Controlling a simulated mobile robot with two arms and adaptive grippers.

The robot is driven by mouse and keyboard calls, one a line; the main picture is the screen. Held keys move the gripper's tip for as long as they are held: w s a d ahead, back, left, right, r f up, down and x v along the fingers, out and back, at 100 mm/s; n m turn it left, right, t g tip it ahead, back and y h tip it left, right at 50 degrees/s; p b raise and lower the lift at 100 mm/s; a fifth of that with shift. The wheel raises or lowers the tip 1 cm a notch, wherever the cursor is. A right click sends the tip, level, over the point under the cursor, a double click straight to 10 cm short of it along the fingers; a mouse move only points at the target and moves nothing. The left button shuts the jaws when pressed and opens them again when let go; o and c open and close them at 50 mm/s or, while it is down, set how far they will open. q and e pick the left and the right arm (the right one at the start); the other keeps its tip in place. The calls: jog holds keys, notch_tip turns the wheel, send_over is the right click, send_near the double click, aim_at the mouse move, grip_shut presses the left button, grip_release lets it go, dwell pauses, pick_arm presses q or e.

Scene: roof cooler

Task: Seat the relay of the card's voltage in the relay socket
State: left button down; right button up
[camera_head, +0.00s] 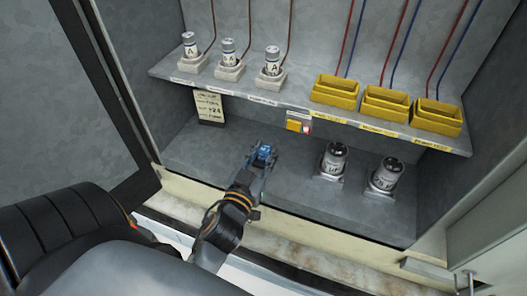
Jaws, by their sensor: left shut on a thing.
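My left gripper (261,163) is shut on a small blue block (264,152), which looks like a relay. It holds the block over the lower floor of the cabinet, left of two grey cylinders. The fingers hide part of the block, and any voltage mark on it is unreadable. A written card (210,108) hangs below the shelf at the left; its small text is mostly unreadable. A small yellow and red part (298,124) sits under the shelf edge, behind and right of the gripper. I cannot tell which part is the relay socket. My right gripper is out of view.
The shelf (195,88) bears several white-based cylinders marked A, such as one (272,61) near its middle, and yellow open bins (386,103) at right. Grey cylinders (334,160) and (384,176) stand on the lower floor. A raised sill (330,232) runs along the front.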

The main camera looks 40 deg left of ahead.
pick_arm(q)
jog(key=shift+f, duration=0.3)
jog(key=c, duration=1)
grip_release()
notch_tip(320, 180, up, 10)
jog(key=shift+r, duration=0.1)
